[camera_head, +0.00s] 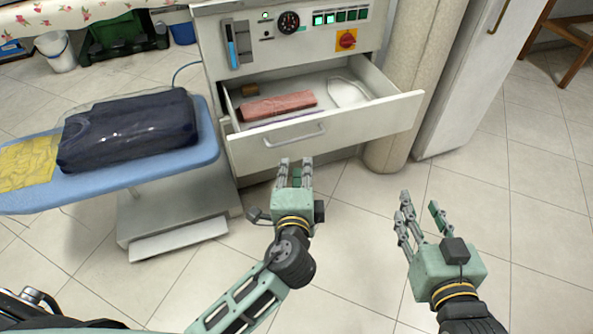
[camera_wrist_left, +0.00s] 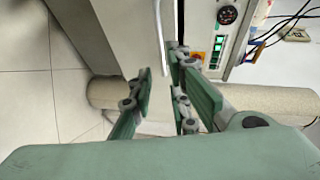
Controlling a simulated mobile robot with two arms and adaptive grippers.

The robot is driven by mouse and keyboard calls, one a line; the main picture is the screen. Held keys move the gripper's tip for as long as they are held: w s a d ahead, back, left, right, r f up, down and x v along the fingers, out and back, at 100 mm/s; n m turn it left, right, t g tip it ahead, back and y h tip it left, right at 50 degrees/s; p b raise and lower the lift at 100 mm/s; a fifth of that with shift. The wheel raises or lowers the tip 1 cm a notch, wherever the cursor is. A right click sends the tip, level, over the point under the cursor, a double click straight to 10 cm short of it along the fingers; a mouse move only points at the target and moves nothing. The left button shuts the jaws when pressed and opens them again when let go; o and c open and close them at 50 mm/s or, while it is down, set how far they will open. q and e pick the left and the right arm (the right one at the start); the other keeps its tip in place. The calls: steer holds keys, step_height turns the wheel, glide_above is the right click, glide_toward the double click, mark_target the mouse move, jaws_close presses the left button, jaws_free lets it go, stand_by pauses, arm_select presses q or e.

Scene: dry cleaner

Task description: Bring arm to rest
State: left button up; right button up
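My left gripper (camera_head: 294,167) is in front of and below the open drawer. Its fingers are apart with nothing between them, and it does not touch the drawer handle (camera_head: 295,137) in the head view. In the left wrist view, its fingers (camera_wrist_left: 160,78) also stand apart and empty, with the cabinet front beyond. My right gripper (camera_head: 422,206) is at the lower right over bare floor, pointing upward in the picture. Its fingers are spread and hold nothing.
The drawer (camera_head: 375,118) stands open, with a folded reddish cloth (camera_head: 278,105), a small brown item (camera_head: 249,90) and a white item (camera_head: 347,92) inside. A dark bagged bundle (camera_head: 128,132) lies on the blue ironing board (camera_head: 150,163). A column (camera_head: 420,70) stands right of the drawer.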

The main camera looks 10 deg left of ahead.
stand_by(0.4)
